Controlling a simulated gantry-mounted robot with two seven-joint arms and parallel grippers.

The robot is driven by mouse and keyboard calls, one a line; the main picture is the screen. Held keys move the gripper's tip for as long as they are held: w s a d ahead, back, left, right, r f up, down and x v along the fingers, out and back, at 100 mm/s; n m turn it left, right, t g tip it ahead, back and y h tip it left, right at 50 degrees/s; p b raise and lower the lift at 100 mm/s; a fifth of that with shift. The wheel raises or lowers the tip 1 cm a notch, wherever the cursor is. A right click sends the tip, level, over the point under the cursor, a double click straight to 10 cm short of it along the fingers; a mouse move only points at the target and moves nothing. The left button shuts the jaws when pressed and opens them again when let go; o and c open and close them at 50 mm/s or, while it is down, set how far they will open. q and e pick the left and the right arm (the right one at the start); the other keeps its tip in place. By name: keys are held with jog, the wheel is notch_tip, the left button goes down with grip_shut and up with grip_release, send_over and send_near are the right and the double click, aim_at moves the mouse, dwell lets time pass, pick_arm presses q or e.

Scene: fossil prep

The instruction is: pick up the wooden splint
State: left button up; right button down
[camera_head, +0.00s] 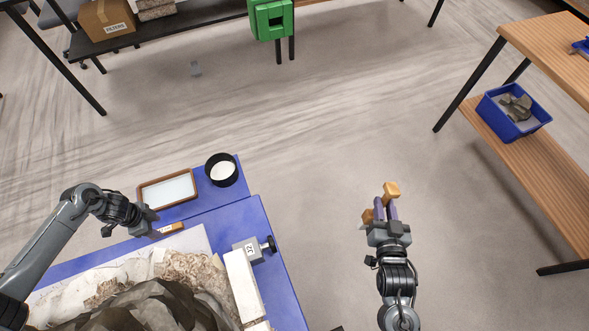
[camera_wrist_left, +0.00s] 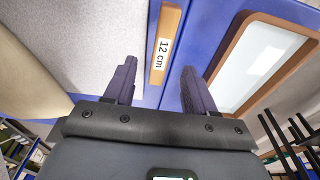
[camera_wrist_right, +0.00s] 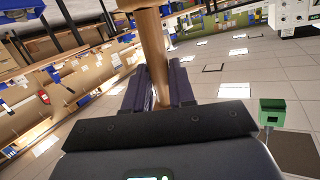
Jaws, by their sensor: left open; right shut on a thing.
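The wooden splint (camera_head: 171,228), a short light-brown strip with a white "12 cm" label, lies on the blue table mat beside the pale plaster-like block. My left gripper (camera_head: 150,222) is at the splint's left end. In the left wrist view the open left gripper (camera_wrist_left: 158,72) has the splint (camera_wrist_left: 156,75) between the lines of its two fingers, with gaps on both sides; contact cannot be told. My right gripper (camera_head: 384,212) is shut on a wooden tool (camera_head: 391,190), away from the table over the floor. The right wrist view shows the tool's round handle (camera_wrist_right: 152,45) between the fingers.
A wood-framed tray (camera_head: 143,197) with a white inside lies just beyond the splint, near a black round dish (camera_head: 234,178). A grey clamp block (camera_head: 247,250) and a large rock (camera_head: 150,308) are nearer. Open floor lies around my right arm.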

aim_at(165, 230)
pick_arm(q)
jog(key=f, duration=0.5)
jog(key=shift+w+d, duration=0.2)
jog(key=shift+r, duration=0.1)
grip_shut()
